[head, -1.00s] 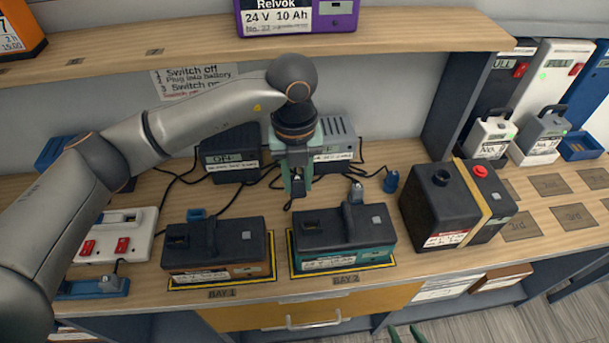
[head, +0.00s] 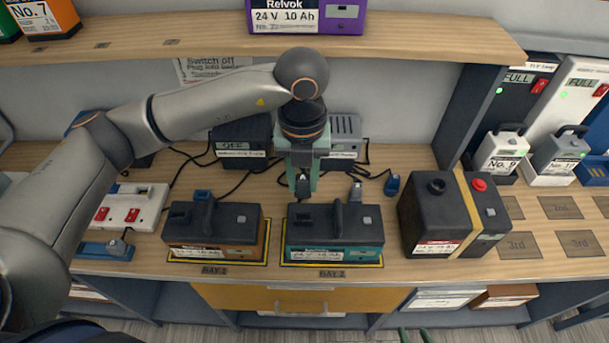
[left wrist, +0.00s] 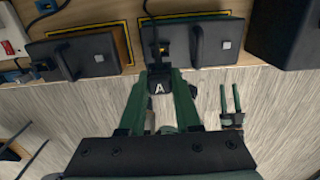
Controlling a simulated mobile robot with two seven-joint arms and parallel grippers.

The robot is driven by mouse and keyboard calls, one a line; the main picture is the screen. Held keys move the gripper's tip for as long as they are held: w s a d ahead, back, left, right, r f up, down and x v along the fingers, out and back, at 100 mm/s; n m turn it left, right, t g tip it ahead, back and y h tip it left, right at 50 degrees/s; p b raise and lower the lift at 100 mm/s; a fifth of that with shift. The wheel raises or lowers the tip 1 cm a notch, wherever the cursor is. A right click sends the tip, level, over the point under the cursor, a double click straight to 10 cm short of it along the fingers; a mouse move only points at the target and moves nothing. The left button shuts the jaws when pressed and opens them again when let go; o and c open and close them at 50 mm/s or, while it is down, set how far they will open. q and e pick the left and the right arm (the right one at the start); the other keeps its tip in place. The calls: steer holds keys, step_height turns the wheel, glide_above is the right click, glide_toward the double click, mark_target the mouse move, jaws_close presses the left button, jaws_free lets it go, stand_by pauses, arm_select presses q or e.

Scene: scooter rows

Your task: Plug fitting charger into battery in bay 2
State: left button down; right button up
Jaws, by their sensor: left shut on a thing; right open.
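The bay 2 battery (head: 364,254) is dark with a teal lower part and a top handle. It sits in a yellow-edged bay. Its orange-lit socket (left wrist: 163,48) shows in the left wrist view. My left gripper (head: 302,190) is shut on a black plug (left wrist: 159,86) marked "A", just behind the battery's left part in the head view. In the left wrist view the plug appears close to the socket; I cannot tell if they touch. My right gripper (left wrist: 231,108) is open and empty, low in front of the bench; its green tips (head: 415,336) show at the head view's bottom edge.
A dark charger reading OFF (head: 240,140) and a grey charger (head: 345,128) stand behind. A grey plug (head: 356,190) and a blue plug (head: 393,184) stand near bay 2. The bay 1 battery (head: 213,228) is left, a large black battery (head: 428,222) right.

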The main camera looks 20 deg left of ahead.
arm_select(q)
steer(key=shift+f+b, duration=1.8)
steer(key=shift+f, duration=1.45)
steer(key=shift+b, duration=0.45)
steer(key=shift+f+b, duration=0.9)
steer(key=shift+f, duration=0.1)
steer(key=c, duration=0.5)
jaws_free()
step_height(320, 180, up, 13)
steer(key=shift+f, duration=0.2)
steer(key=shift+s, duration=0.1)
